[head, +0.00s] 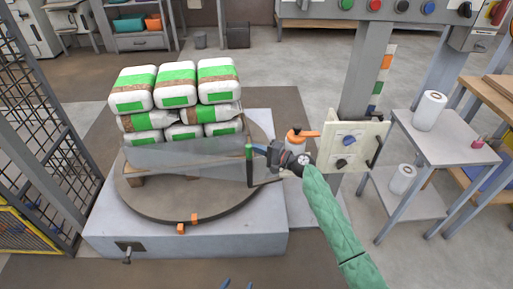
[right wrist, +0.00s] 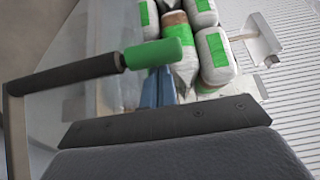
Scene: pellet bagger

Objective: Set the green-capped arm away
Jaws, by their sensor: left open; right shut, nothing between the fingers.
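The green-capped arm (head: 250,170) stands at the right edge of the turntable, a dark bar with a green cap (head: 249,151) on its upper end. In the right wrist view the dark bar (right wrist: 70,74) runs in from the left, ending in the green cap (right wrist: 160,54). My right gripper (head: 261,149) is shut and empty, close beside the cap on its right; I cannot tell whether they touch. My left gripper (head: 238,284) is open at the bottom edge of the head view, only its fingertips showing, well away from the arm.
Stacked white and green bags (head: 178,108) sit on the round turntable (head: 160,203), with a clear sheet (head: 190,160) in front. A control box (head: 352,140) and an orange-topped bottle (head: 296,140) are right of my right gripper. A grey side table (head: 440,145) stands farther right.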

